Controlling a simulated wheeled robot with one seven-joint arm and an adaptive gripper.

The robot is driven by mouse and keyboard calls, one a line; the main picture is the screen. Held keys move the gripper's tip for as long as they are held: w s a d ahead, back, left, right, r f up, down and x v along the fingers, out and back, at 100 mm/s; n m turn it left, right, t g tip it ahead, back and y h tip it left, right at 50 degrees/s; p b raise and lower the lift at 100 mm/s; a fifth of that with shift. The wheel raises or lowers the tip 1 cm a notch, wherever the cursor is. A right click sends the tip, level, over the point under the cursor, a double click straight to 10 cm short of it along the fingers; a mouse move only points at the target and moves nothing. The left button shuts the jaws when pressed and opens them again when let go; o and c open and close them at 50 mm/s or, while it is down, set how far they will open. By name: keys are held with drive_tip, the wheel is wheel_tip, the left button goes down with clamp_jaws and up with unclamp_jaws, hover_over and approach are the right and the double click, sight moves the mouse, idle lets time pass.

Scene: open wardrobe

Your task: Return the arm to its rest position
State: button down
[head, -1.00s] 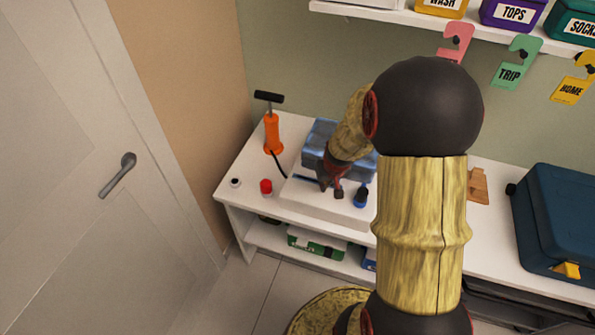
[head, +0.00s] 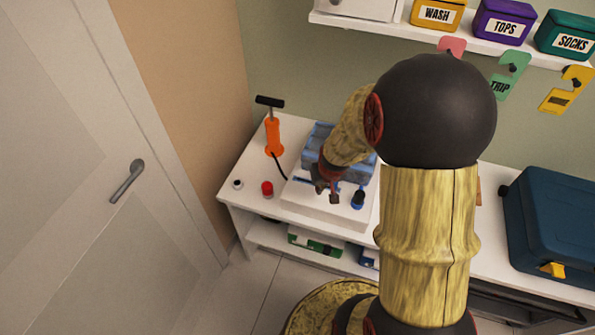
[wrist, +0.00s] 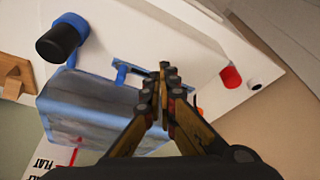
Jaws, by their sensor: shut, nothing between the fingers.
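My gripper (head: 328,187) is over the left part of the white bench, in front of the blue box-shaped device (head: 350,146). In the wrist view my gripper (wrist: 163,85) has its fingertips together with nothing between them. The blue device (wrist: 90,105) lies below and to the left of the fingers there. My arm stands tall at the right of the head view and hides part of the bench. From these views I cannot tell whether the fingers touch anything.
An orange pump (head: 272,135) with a black handle stands at the bench's left end. A red cap (head: 267,188) and a blue-and-black knob (head: 358,198) are close to my gripper. A dark blue case (head: 555,225) is at right. A shelf with labelled bins (head: 503,22) hangs above.

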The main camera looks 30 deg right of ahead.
drive_tip(key=shift+s+a+r, duration=0.15)
drive_tip(key=shift+a+r, duration=0.05)
drive_tip(key=shift+r, duration=0.25)
drive_tip(key=shift+f, duration=0.1)
drive_tip(key=s+a+r+g+y, duration=0.1)
drive_tip(key=s+a+r+g, duration=0.15)
drive_tip(key=s+a, duration=0.35)
drive_tip(key=s+a+r+n+t, duration=0.1)
drive_tip(key=a+r, duration=0.3)
drive_tip(key=r, duration=0.4)
drive_tip(key=s+a+r+n+t, duration=0.2)
drive_tip(key=s+a+r, duration=0.2)
drive_tip(key=r, duration=0.4)
drive_tip(key=s+a+r+n+t, duration=0.1)
drive_tip(key=s+a+r, duration=0.1)
drive_tip(key=a+r, duration=0.4)
wheel_tip(320, 180, up, 3)
drive_tip(key=shift+s+r, duration=0.1)
drive_tip(key=shift+s, duration=0.2)
